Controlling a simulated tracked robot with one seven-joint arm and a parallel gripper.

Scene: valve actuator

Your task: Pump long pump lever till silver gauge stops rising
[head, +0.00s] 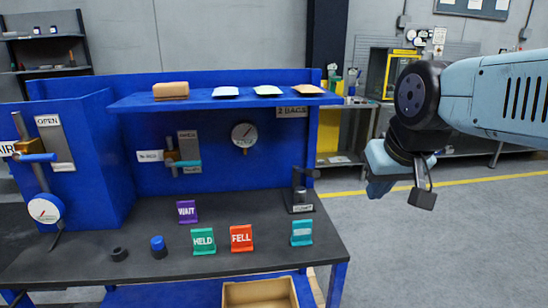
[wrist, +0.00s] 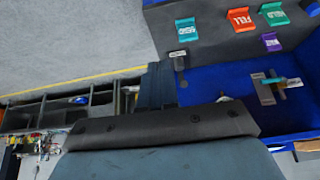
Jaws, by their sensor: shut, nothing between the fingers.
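A small dark pump (head: 301,197) with a short upright post and a side arm stands at the right rear of the bench, with a label at its foot. It also shows small in the wrist view (wrist: 180,62). I cannot make out a long lever clearly. A round gauge with a grey rim (head: 244,135) hangs on the blue back panel; its reading is too small to tell. My gripper (head: 422,198) is shut and empty, in the air to the right of the bench, well apart from the pump. Its fingertips are hard to make out in the wrist view.
Tags reading WAIT (head: 187,212), HELD (head: 203,241) and FELL (head: 241,238) and a teal tag (head: 301,233) stand on the dark bench. A second gauge (head: 45,208) and valve levers are at left. A blue shelf (head: 215,100) overhangs the bench. The floor at right is clear.

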